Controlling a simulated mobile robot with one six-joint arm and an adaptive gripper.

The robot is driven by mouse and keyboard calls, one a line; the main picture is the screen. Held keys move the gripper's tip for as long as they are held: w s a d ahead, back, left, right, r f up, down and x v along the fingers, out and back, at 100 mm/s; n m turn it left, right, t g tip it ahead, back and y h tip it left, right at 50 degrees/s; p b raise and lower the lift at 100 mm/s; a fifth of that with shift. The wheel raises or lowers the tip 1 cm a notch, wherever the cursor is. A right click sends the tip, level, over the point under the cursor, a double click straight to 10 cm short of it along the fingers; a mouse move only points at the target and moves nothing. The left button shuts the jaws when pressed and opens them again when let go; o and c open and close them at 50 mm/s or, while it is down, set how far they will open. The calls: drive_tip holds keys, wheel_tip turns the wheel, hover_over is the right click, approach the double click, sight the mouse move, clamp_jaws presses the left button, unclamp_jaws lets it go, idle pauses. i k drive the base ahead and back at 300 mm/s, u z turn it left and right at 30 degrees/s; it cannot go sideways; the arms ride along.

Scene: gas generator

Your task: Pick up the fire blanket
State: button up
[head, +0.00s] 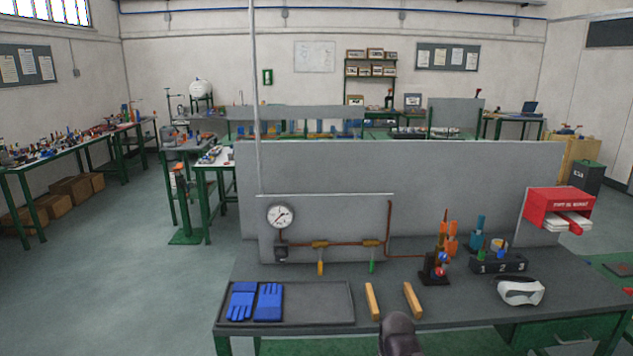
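A red box (558,200) with white lettering hangs at the right end of the grey upright panel, above the right part of the workbench. The lettering is too small to read surely. White folded material with a red middle part (568,222) sticks out of its lower opening; this looks like the fire blanket. Nothing of mine touches it. A dark rounded shape, probably part of my arm, rises at the bottom edge, well left of and below the box. My gripper's fingers do not show.
The workbench (450,333) holds a tray (330,303) with blue gloves (268,302), two wooden bars (412,299), a burner stand (435,267), a numbered block (497,263) and white goggles (520,291).

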sight(557, 220)
drive_tip(key=z, duration=1.65)
drive_tip(key=i, duration=1.7)
drive_tip(key=u, duration=0.5)
